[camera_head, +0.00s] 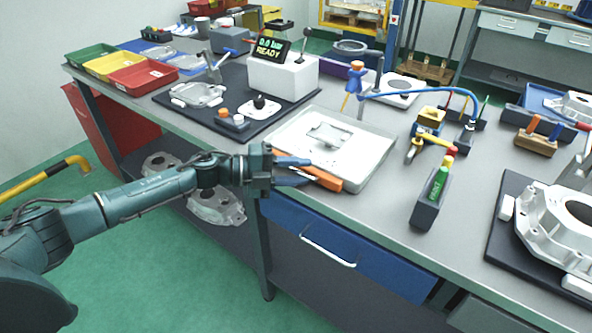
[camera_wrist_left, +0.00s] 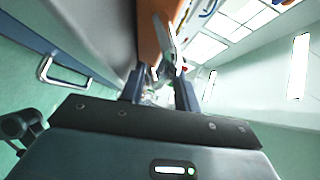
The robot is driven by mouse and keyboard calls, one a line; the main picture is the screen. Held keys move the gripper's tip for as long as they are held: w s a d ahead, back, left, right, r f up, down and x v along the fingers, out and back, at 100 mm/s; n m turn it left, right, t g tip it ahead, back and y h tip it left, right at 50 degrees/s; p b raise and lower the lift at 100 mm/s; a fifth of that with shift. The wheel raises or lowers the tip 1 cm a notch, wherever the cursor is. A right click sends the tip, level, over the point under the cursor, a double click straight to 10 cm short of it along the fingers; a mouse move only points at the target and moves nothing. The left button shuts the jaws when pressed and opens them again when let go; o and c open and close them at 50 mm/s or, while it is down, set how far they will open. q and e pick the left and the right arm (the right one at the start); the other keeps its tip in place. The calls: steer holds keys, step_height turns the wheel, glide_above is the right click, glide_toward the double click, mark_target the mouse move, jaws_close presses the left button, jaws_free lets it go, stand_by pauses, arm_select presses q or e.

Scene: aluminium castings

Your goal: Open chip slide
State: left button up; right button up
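The chip slide appears to be the orange bar (camera_head: 325,178) along the front edge of a pale, shallow tray (camera_head: 368,160) on the workbench. A small grey metal piece shows beside the orange bar in the left wrist view (camera_wrist_left: 165,40). My left gripper (camera_head: 309,171) is at the bar, its fingers apart, one above the other in the head view. They cover part of the bar. In the left wrist view the orange surface (camera_wrist_left: 149,35) lies ahead of the spread fingers (camera_wrist_left: 160,88). I cannot tell whether they touch it. My right gripper is not in view.
A blue drawer (camera_head: 375,262) with a pale handle is below the bench edge. A dark box with a green bottle (camera_head: 436,187) stands right of the tray. A black mat (camera_head: 295,97) with a display box lies behind. A large casting (camera_head: 545,225) is at right.

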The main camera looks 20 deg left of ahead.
arm_select(q)
steer(key=shift+c, duration=0.4)
jaws_close()
